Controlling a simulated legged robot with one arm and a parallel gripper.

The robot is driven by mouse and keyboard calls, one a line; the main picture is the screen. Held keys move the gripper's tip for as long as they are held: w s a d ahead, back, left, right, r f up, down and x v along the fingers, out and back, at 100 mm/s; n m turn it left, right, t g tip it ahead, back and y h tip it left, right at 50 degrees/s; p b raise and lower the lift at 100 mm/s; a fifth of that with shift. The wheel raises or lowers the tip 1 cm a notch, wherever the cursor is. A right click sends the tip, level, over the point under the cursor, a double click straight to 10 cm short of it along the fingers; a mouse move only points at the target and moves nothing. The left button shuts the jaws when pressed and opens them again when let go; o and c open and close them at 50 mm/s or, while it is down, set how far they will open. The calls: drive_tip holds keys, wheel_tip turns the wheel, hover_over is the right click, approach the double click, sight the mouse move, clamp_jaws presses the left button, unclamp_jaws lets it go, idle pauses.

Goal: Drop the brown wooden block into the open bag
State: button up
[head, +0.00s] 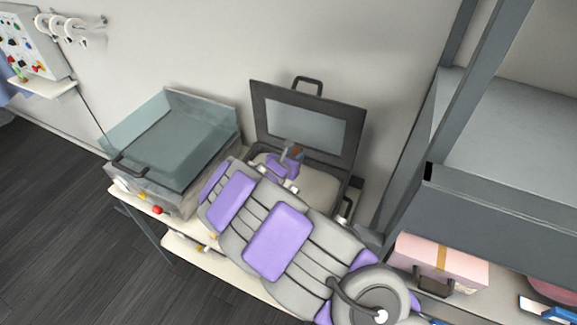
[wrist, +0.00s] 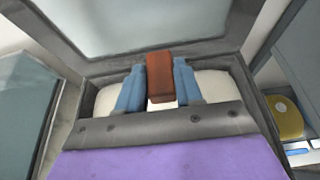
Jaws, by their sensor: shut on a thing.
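The brown wooden block (wrist: 160,76) is held between the two blue fingers of my gripper (wrist: 159,84) in the wrist view. In the wrist view the pale interior shows behind the fingers. My arm hides the bag's front, and the block's height above the bottom is unclear.
A grey box with a clear lid (head: 175,140) stands left of the bag on the pale bench. A pink case with a yellow strap (head: 440,262) lies at right under a grey metal frame (head: 500,215). White hooks (head: 60,27) hang on the wall at far left.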

wheel_tip(320, 180, down, 3)
drive_tip(key=shift+r+b, duration=0.1)
drive_tip(key=shift+b, duration=0.8)
wheel_tip(320, 180, down, 3)
drive_tip(key=shift+f+b, duration=0.1)
drive_tip(key=shift+b, duration=0.75)
drive_tip(key=o, duration=0.7)
drive_tip(key=shift+a, duration=0.1)
drive_tip(key=o, duration=0.4)
drive_tip(key=shift+a+f, duration=0.1)
drive_tip(key=shift+a, duration=0.8)
drive_tip(key=p+v, duration=0.1)
drive_tip(key=v, duration=1.6)
drive_tip(key=shift+s+a+f, duration=0.15)
drive_tip(key=shift+s+a, duration=0.05)
drive_tip(key=shift+a, duration=0.15)
